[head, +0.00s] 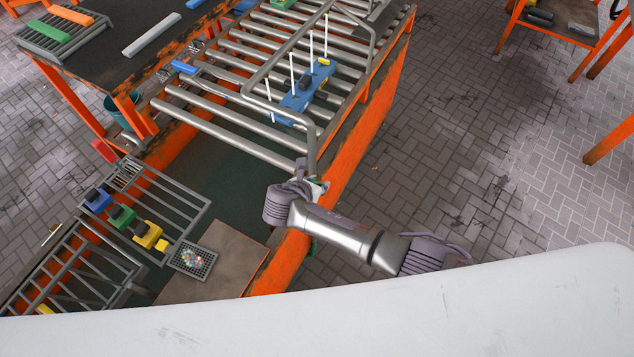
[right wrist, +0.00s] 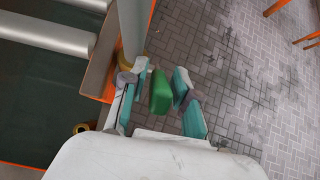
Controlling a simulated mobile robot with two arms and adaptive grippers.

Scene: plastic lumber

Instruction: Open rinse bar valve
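The rinse bar (head: 311,140) is a grey pipe frame over the roller conveyor, and its near upright comes down at the orange side rail. In the right wrist view a green valve handle (right wrist: 160,92) stands beside the pipe (right wrist: 132,30), with a brass-coloured ring near the pipe's lower end. My right gripper (right wrist: 160,82) has its teal-padded fingers apart, one on each side of the green handle. Gaps show between handle and pads. In the head view the right gripper (head: 318,189) is at the pipe's foot, where my wrist mostly hides the valve. My left gripper is out of view.
A blue block with white rods (head: 307,90) lies on the rollers (head: 215,125). Blue, green and yellow pieces (head: 122,217) sit on a rack at lower left, near a small mesh tray (head: 193,261). The paved floor (head: 480,150) right of the orange rail is clear.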

